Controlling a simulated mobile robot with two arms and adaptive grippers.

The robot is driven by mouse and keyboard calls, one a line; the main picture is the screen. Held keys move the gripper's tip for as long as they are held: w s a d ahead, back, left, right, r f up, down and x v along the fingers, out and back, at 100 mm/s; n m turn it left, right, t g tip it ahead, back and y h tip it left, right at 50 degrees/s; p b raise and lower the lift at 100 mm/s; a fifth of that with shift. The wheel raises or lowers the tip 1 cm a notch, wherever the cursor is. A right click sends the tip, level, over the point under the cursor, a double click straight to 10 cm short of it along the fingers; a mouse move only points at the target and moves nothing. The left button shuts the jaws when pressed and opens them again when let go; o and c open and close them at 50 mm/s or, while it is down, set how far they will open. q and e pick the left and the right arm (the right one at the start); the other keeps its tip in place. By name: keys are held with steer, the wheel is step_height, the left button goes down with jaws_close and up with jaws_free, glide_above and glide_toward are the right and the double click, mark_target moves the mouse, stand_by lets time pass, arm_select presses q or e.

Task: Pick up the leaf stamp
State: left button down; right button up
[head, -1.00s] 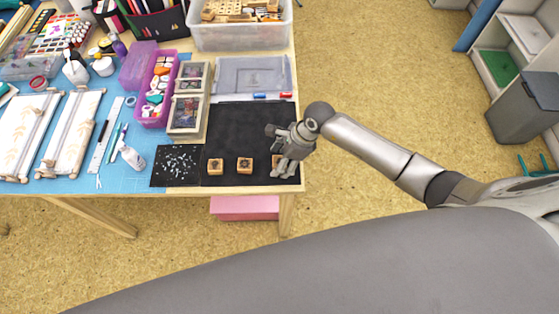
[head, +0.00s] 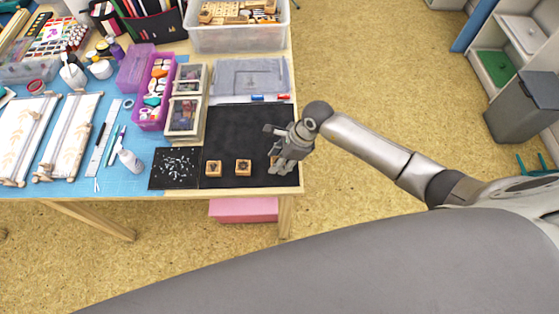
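Three small wooden stamps are on the black mat (head: 240,125) near the table's front edge. The left stamp (head: 214,168) and the middle stamp (head: 243,167) show dark marks on top, too small to read as a leaf or anything else. The right stamp (head: 274,161) is mostly hidden behind my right gripper (head: 279,168). That gripper points down at this stamp, with its fingers at or beside it. I cannot tell whether the fingers touch or grip it. My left gripper is out of view.
Left of the mat are a small black sheet with pale bits (head: 176,165), stacked inkpad boxes (head: 185,115) and a purple bin (head: 150,118). The mat's middle is clear.

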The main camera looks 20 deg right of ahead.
steer(key=shift+r, duration=0.3)
steer(key=s+a+r+b, duration=0.2)
steer(key=s+r, duration=0.4)
steer(key=s+a+r+b, duration=0.2)
steer(key=s+a+r, duration=0.1)
steer(key=s+r, duration=0.2)
steer(key=shift+s+a+r+b, duration=0.35)
steer(key=shift+s+r+b, duration=0.05)
steer(key=shift+s, duration=0.5)
steer(key=o, duration=0.3)
steer(key=shift+c, duration=1.3)
